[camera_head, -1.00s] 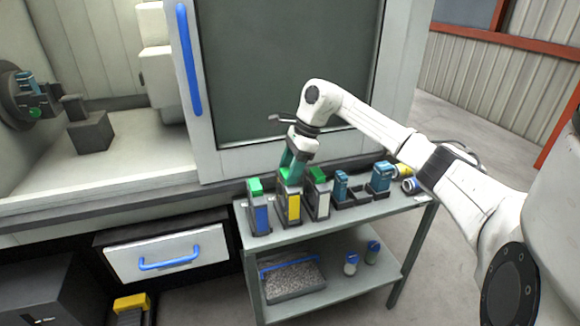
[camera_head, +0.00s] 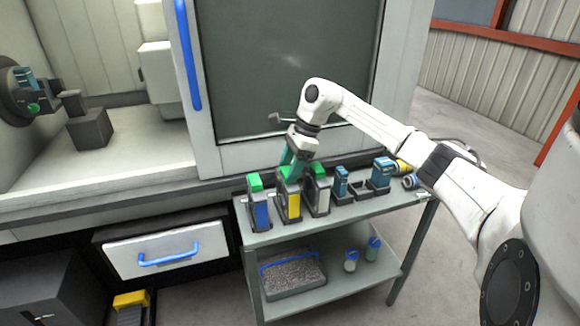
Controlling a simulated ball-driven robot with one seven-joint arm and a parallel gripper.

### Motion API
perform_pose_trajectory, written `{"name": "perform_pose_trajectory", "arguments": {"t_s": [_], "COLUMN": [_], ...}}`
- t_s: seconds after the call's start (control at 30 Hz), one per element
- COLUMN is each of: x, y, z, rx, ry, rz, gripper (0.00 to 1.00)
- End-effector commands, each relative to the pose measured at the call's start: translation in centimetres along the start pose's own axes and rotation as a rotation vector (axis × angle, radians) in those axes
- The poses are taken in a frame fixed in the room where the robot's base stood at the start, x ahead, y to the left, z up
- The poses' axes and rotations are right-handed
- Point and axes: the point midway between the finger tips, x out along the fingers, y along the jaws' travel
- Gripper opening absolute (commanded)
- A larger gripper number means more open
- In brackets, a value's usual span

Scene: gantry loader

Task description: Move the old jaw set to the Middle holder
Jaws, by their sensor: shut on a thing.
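Three dark holders stand in a row on the cart: one with a blue front (camera_head: 261,215) at left, the Middle holder with a yellow front (camera_head: 293,207), and one with a white front (camera_head: 322,200) at right. A green jaw set (camera_head: 288,174) is at the top of the Middle holder. My gripper (camera_head: 291,165), with teal fingers, points down and is shut on that green jaw set. Whether it is fully seated is too small to tell. Green pieces also top the blue-front holder (camera_head: 255,182) and the white-front holder (camera_head: 319,170).
Teal jaw blocks (camera_head: 381,173) and a dark tray stand on the cart's right side. The cart (camera_head: 275,236) has a lower shelf with a grey bin (camera_head: 293,276). The machine door (camera_head: 290,70) rises close behind the cart. A chuck (camera_head: 22,97) is inside the machine at left.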

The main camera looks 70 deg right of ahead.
Motion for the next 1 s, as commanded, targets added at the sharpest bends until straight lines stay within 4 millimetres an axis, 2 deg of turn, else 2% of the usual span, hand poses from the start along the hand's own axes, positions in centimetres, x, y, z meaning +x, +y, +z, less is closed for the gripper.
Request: {"name": "perform_pose_trajectory", "arguments": {"t_s": [0.47,0.5,0.8,1.0], "x": [0.52,0.48,0.53,0.64], "y": [-0.03,-0.03,-0.01,0.02], "z": [-0.24,-0.22,-0.23,-0.28], "rx": [0.0,0.0,0.0,0.001], "ry": [-0.001,-0.001,0.0,0.001], "rz": [-0.001,-0.001,-0.001,0.001], "gripper": [0.0,0.61,0.89,0.89]}}
